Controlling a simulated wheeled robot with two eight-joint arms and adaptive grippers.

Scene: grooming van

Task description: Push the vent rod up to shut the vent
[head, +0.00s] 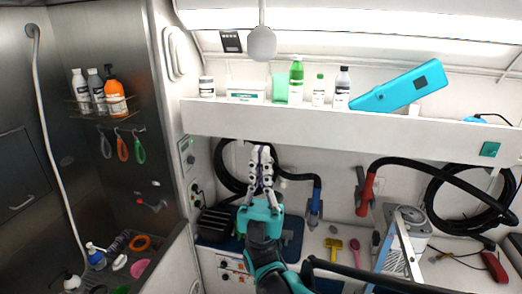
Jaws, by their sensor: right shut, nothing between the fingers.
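The vent rod (262,14) hangs from the ceiling at the top middle of the head view, a thin pale rod ending in a round grey knob (262,44). The vent at its upper end is out of the picture. My right gripper (261,152) is shut and empty, pointing up in front of the white shelf's lower edge. It appears below the knob in the picture, apart from it, with the shelf front showing between them. My left gripper is not in view.
A white shelf (330,122) crosses behind, bearing bottles, a box and a blue case (400,87). Black hoses (440,172) hang below it. A steel wash bay with bottles (100,92) is at left. The space around the knob looks clear.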

